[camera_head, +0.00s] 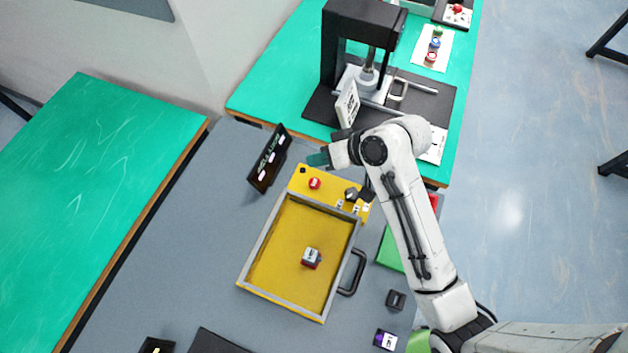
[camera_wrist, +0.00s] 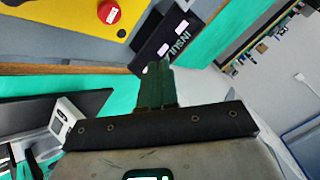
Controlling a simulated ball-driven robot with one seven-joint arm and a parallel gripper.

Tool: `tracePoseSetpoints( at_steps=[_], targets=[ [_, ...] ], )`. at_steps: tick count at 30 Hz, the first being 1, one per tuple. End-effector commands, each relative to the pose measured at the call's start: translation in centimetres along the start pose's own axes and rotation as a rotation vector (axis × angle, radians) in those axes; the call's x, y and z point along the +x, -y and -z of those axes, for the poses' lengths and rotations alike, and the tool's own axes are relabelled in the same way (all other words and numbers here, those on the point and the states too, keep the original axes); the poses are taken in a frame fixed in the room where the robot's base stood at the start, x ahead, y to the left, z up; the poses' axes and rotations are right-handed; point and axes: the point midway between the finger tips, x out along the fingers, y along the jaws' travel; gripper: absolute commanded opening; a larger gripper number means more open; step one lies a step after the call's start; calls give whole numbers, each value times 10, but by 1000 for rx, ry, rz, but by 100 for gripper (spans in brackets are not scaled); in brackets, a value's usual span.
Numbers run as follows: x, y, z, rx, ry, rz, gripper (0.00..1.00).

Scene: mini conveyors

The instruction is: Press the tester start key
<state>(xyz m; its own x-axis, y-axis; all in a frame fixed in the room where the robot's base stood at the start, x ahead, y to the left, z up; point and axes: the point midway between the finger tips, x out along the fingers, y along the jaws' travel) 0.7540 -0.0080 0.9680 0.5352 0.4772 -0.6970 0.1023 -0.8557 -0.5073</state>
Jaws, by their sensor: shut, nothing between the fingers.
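A yellow tester panel (camera_head: 327,190) carries a red button (camera_head: 315,183), a small black button (camera_head: 303,170), a black knob (camera_head: 351,193) and small switches. I cannot read which one is marked start. The red button (camera_wrist: 109,12) and the small dark button (camera_wrist: 122,32) also show in the wrist view, beyond my fingers. A tilted dark display (camera_head: 268,158) with lit text stands left of the panel. My gripper (camera_head: 318,159) is shut and empty, above and just behind the panel's far edge, close to the small black button. Its closed fingers (camera_wrist: 158,68) show in the wrist view.
A yellow tray with a grey rim (camera_head: 265,235) and black handle lies in front of the panel, holding a small block (camera_head: 311,257). A black press (camera_head: 343,60) stands on the green bench behind. Small dark blocks (camera_head: 396,299) lie at right.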

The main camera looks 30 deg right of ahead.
Motion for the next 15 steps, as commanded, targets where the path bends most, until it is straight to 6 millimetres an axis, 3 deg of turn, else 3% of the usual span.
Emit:
tracePoseSetpoints(
  at_steps=[15],
  targets=[
    [43,-31,-32,1,0,0,0]
  ],
)
